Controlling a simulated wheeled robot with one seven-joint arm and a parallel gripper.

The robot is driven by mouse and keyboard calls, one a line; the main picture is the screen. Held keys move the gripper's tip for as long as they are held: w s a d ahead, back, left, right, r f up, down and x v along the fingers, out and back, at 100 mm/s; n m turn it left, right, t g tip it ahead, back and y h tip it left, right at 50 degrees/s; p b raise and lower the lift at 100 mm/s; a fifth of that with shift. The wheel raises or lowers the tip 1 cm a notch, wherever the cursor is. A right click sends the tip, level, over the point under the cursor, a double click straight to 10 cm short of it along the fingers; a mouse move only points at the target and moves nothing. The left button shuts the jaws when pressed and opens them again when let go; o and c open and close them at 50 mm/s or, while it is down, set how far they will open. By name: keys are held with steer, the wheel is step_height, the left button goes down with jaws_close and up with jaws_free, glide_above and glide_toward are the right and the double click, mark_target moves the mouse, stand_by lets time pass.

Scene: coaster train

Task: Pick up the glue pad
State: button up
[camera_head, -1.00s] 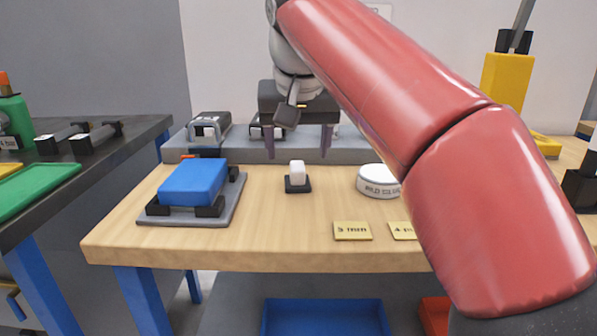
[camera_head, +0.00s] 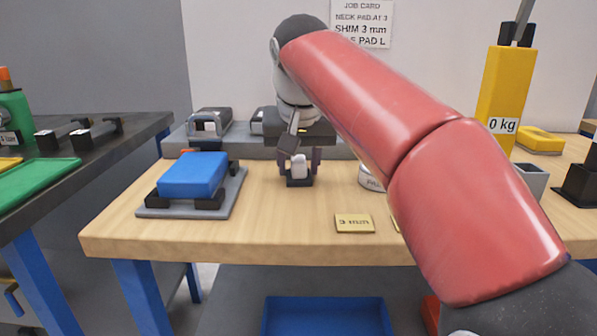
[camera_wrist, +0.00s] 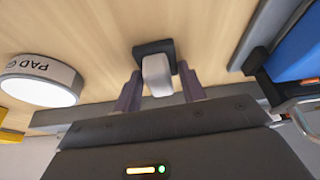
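A small white block (camera_head: 299,167) stands upright in a dark square base (camera_head: 299,182) on the wooden bench; I take it for the glue pad. My gripper (camera_head: 299,172) is lowered around it, one dark finger on each side. In the wrist view the white block (camera_wrist: 157,75) sits between the two fingers of my gripper (camera_wrist: 160,85), with a small gap visible on both sides. The fingers are partly open and hold nothing that I can see. The base (camera_wrist: 153,48) lies just beyond the fingertips.
A round white tin (camera_wrist: 40,82), its lettering starting "PAD G", stands to the block's right in the head view. A blue block (camera_head: 193,175) on a grey plate stands left. A brass label plate (camera_head: 355,223) lies in front. A grey shelf (camera_head: 232,142) runs behind.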

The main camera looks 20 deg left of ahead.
mark_target(298, 158)
steer(key=c, duration=0.3)
steer(key=shift+c, duration=0.2)
steer(key=shift+r, duration=0.1)
step_height(298, 158, up, 6)
steer(key=p, duration=0.3)
steer(key=shift+w+a+r, duration=0.1)
steer(key=shift+w+r, duration=0.05)
steer(key=shift+r, duration=1.7)
